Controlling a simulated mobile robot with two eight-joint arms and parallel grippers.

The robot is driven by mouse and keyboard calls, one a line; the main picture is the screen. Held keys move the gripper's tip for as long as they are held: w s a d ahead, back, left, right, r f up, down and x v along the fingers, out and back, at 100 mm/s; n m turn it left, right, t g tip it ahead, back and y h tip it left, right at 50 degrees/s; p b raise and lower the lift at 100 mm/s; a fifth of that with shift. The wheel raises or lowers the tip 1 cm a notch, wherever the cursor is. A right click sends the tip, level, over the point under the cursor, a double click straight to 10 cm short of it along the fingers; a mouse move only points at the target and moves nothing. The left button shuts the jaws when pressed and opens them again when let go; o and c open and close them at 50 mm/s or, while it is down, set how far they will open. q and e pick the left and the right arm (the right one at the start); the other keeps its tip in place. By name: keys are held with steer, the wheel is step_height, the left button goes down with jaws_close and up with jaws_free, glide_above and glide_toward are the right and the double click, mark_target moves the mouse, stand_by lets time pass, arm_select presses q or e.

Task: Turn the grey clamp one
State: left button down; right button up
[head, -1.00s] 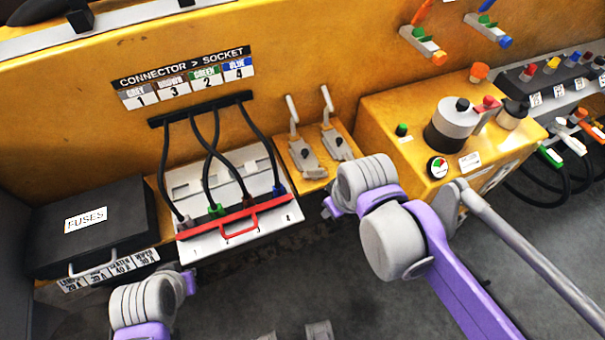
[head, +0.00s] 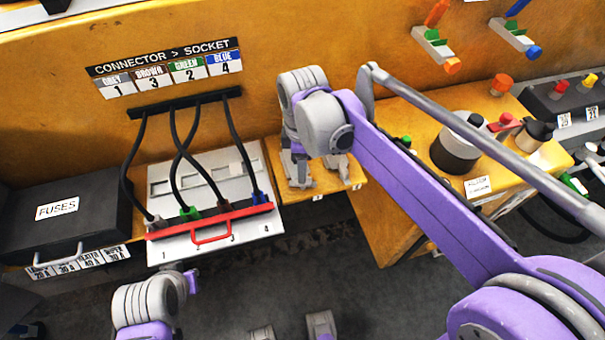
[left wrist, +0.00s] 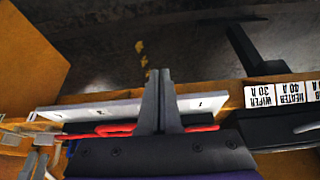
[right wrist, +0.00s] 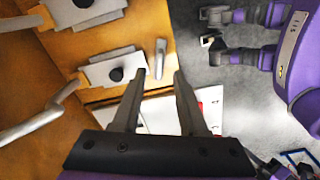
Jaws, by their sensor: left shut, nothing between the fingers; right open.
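Two grey clamps with black knobs sit side by side on a yellow ledge. In the head view my right arm hides most of them, and the left clamp's base (head: 298,184) shows below it. In the right wrist view the nearer clamp (right wrist: 105,68) has its long lever (right wrist: 40,115) reaching left. The other clamp (right wrist: 84,14) lies above it. My right gripper (right wrist: 161,74) is open and empty, its tips just right of the nearer clamp's plate, apparently not touching it. My left gripper (left wrist: 161,73) is shut and empty near the white socket panel's front edge.
The white socket panel (head: 165,250) with a red bar (head: 210,221) and black cables is left of the clamps. A black fuse case (head: 60,222) stands further left. A yellow box with knobs (head: 390,225) is at right.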

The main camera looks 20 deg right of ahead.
steer(key=shift+f, duration=1.7)
jaws_close()
